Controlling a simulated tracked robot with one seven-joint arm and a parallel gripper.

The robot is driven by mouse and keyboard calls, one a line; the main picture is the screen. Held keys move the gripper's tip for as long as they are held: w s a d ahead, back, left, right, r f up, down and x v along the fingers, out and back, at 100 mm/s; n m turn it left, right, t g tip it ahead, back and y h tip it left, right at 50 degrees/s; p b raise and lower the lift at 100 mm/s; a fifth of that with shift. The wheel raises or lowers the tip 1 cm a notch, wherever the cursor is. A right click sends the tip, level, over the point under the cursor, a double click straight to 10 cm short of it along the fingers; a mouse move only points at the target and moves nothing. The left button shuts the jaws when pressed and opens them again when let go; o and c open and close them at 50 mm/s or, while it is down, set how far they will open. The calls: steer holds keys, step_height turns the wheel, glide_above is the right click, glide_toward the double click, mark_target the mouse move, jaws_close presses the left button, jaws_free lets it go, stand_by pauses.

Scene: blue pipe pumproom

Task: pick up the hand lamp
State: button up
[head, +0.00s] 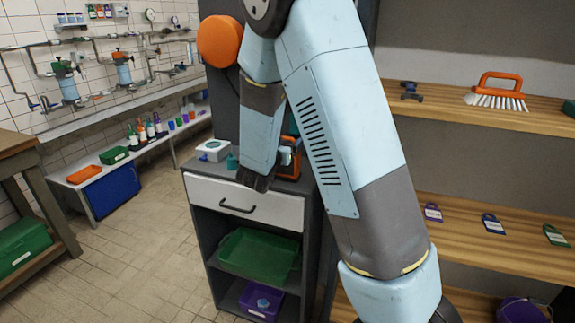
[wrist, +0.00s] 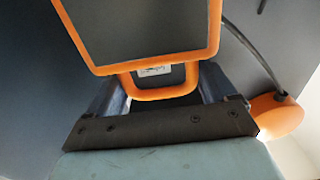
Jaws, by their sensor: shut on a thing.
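The hand lamp (head: 291,158) is orange and dark, and shows partly behind my arm on top of the grey cabinet in the head view. In the wrist view the lamp (wrist: 150,35) has a large orange frame around a grey panel, with a smaller orange loop below it. My gripper (wrist: 162,84) is shut on the lamp, with the loop between its two dark fingers. In the head view my gripper (head: 258,180) is at the cabinet top beside the lamp; its fingertips are mostly hidden. I cannot tell whether the lamp still touches the cabinet.
A white-grey box (head: 213,150) and a small teal bottle (head: 232,161) stand left of my gripper on the cabinet (head: 245,200). A round orange fixture (head: 220,41) with a cable is above. Wooden shelves (head: 470,108) stand right. The tiled floor (head: 140,250) at left is clear.

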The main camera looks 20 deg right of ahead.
steer(key=c, duration=0.5)
steer(key=shift+o, duration=0.2)
